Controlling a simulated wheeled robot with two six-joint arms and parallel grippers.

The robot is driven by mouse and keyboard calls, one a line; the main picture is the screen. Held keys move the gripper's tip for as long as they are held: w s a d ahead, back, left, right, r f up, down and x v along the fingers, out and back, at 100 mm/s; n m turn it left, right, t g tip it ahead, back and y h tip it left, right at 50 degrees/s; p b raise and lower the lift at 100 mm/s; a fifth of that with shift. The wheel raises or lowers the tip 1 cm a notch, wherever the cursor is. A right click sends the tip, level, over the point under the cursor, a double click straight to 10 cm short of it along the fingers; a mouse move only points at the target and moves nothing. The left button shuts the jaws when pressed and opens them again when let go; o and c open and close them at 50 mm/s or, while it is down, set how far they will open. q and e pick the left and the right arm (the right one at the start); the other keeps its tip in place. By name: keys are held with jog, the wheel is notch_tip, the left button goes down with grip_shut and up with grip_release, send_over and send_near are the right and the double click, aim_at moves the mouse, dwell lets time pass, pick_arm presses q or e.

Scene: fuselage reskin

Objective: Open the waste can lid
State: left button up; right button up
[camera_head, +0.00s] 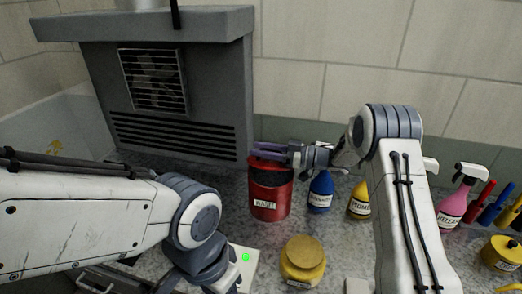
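The red waste can (265,203) stands on the speckled counter, with a white label on its front. Its top is dark and partly hidden by my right gripper (268,151). The gripper comes in from the right, and its purple-grey fingers lie across the top of the can at the back rim. I cannot tell whether they touch the lid or whether the lid is raised. The fingers show as two close bars, and how far they are apart is unclear. My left wrist points down at the bottom of the view, with its fingertips out of frame.
A blue bottle (320,193) and a yellow bottle (359,202) stand right of the can. A yellow jar (303,262) stands in front. A pink spray bottle (453,207) is farther right. A grey vented unit (175,95) rises behind, left of the can.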

jog(key=b+v, duration=0.3)
jog(key=v, duration=0.6)
jog(key=shift+s+d+b, duration=0.3)
jog(key=shift+d, duration=0.35)
jog(key=shift+r, duration=0.1)
